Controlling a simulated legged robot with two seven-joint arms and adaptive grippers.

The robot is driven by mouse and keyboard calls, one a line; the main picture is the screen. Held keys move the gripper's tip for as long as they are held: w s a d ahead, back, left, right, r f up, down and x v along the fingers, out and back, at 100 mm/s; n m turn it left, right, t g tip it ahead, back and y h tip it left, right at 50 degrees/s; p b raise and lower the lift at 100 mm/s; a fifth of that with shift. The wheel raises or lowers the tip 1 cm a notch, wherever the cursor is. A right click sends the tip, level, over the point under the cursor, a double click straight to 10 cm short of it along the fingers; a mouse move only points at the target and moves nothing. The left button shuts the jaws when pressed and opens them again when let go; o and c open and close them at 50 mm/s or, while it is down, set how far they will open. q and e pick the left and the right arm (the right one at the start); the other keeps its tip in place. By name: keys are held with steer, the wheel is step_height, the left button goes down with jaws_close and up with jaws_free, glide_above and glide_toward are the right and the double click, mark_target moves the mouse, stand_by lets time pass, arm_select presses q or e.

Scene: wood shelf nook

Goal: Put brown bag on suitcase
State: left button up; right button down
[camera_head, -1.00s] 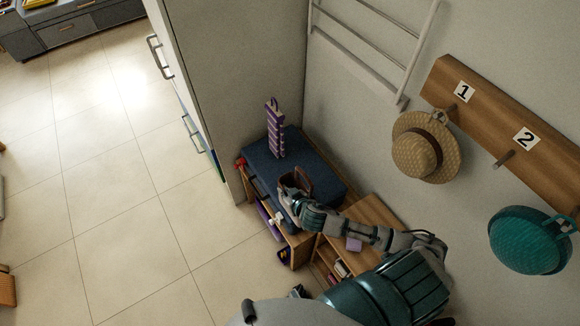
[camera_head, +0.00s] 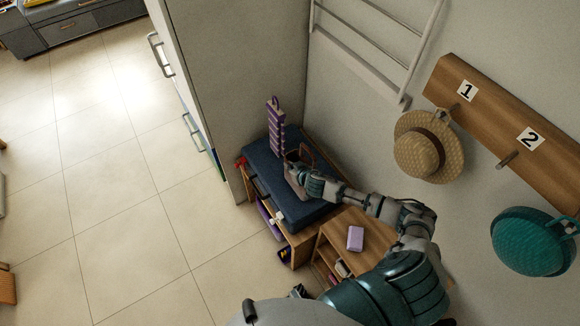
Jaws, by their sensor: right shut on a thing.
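The blue suitcase (camera_head: 262,162) lies flat on top of the low wooden shelf unit in the corner. The brown bag (camera_head: 308,154) is small and appears over or on the suitcase's right part. My right gripper (camera_head: 301,172) is shut on the bag and hides much of it. I cannot tell whether the bag's underside touches the suitcase.
A purple ribbed object (camera_head: 276,128) stands at the suitcase's back. A lilac block (camera_head: 355,238) lies on the lower wooden shelf (camera_head: 338,226) to the right. A straw hat (camera_head: 417,148) and a teal hat (camera_head: 527,240) hang on the wall.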

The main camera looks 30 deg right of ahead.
steer(key=c, duration=1.3)
jaws_free()
steer(key=shift+d+f, duration=0.2)
steer(key=shift+d, duration=0.2)
arm_select(q)
steer(key=shift+s+d+r, duration=0.1)
steer(key=shift+s+d, duration=0.2)
steer(key=shift+d, duration=0.1)
arm_select(e)
steer(key=shift+d, duration=0.25)
steer(key=p+v, duration=0.1)
steer(key=v, duration=1.1)
steer(key=shift+a+r, duration=0.1)
arm_select(q)
steer(key=s, duration=0.1)
steer(key=s+a, duration=0.1)
steer(key=s, duration=0.1)
steer(key=shift+s, duration=0.1)
arm_select(e)
steer(key=shift+a, duration=0.1)
arm_select(q)
steer(key=shift+a, duration=0.1)
arm_select(e)
steer(key=shift+a+r, duration=0.1)
steer(key=shift+a, duration=0.1)
